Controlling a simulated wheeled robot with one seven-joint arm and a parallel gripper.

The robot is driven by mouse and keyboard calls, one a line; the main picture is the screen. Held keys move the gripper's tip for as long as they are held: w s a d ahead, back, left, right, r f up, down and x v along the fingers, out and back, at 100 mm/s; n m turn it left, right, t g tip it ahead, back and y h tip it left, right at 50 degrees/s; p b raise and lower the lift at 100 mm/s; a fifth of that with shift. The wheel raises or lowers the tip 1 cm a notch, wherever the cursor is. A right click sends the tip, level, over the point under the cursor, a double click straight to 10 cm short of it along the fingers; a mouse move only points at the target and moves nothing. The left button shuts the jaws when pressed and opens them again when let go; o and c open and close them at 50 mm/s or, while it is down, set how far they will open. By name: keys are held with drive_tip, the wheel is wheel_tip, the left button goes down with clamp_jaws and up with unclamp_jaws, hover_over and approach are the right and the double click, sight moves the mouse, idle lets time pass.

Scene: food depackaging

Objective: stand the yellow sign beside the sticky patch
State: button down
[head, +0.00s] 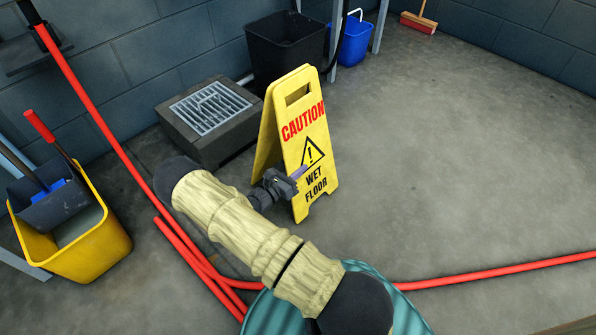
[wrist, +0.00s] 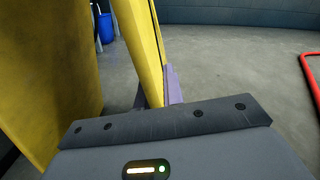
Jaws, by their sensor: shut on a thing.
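The yellow sign (head: 318,135), lettered "CAUTION WET FLOOR", stands upright with its two panels spread, right of the drain box. My gripper (head: 285,186) is shut on the lower left edge of its front panel. In the wrist view, one yellow panel (wrist: 148,45) passes between the fingers of my gripper (wrist: 160,88), and the other panel fills the left side. I cannot tell whether the sign's feet touch the floor. I cannot make out a sticky patch in either view; my arm covers part of the floor.
A raised drain box with a grate (head: 210,108) sits left of the sign. A black bin (head: 283,45) and blue bucket (head: 355,42) are behind. A yellow mop bucket (head: 85,250) is at left. A red hose (head: 480,273) crosses the near floor. Open floor lies right.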

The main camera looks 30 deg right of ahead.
drive_tip(key=c, duration=1.5)
unclamp_jaws()
drive_tip(key=shift+f, duration=0.1)
drive_tip(key=shift+r, duration=0.2)
drive_tip(key=shift+s+a+p, duration=0.1)
drive_tip(key=shift+a+p, duration=0.2)
drive_tip(key=shift+a, duration=0.05)
drive_tip(key=shift+p+v, duration=2.4)
drive_tip(key=shift+v, duration=3.2)
